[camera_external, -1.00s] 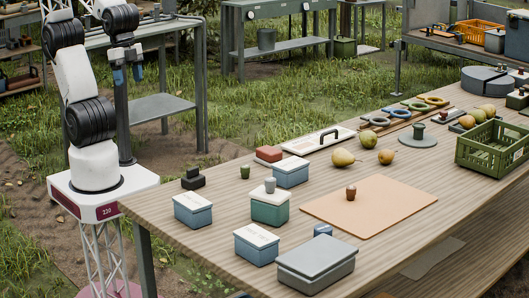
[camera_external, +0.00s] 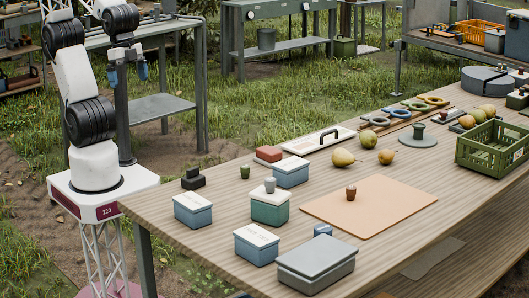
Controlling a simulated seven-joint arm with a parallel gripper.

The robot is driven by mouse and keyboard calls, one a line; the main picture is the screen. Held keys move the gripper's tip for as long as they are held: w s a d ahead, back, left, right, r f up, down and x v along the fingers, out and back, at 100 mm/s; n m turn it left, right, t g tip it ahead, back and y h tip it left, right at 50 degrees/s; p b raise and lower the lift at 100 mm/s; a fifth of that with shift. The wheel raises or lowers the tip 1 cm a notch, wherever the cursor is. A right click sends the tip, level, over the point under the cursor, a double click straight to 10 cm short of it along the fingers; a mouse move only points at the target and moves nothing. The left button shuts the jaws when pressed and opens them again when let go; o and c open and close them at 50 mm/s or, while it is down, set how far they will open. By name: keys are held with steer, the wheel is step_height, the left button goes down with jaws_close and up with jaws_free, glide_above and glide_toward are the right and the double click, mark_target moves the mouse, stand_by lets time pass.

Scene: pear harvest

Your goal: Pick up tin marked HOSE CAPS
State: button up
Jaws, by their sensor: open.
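Several small tins stand on the wooden table, and their lettering is too small to read, so I cannot tell which is marked HOSE CAPS. One blue tin with a pale lid (camera_external: 193,212) is near the table's left end. Another blue tin (camera_external: 256,247) is nearer the front, and a third blue tin (camera_external: 291,175) is farther back. A teal tin (camera_external: 269,211) stands between them with a small grey piece (camera_external: 270,185) on its lid. My gripper (camera_external: 128,74), with blue fingers, is open and empty, high up and left of the table, well apart from the tins.
A grey lidded box (camera_external: 316,268) sits at the front edge, close to the front blue tin. A dark block (camera_external: 193,180), a small green cup (camera_external: 245,172) and a red block (camera_external: 268,155) stand nearby. An orange mat (camera_external: 385,205), pears (camera_external: 343,158) and a green crate (camera_external: 490,148) lie to the right.

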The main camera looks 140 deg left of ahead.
steer(key=w+a+f+m+t, duration=0.1)
steer(key=w+f+m+t, duration=0.3)
steer(key=w+f+m, duration=0.75)
steer(key=w+f+m+t, duration=0.4)
steer(key=f+m, duration=0.3)
steer(key=m, duration=0.9)
steer(key=m+t, duration=0.3)
steer(key=m, duration=0.5)
glide_toward(183, 194)
steer(key=w, duration=0.3)
steer(key=shift+w+f+m, duration=0.1)
steer(key=shift+f+m, duration=0.25)
steer(key=shift+f, duration=0.2)
steer(key=shift+x, duration=1.3)
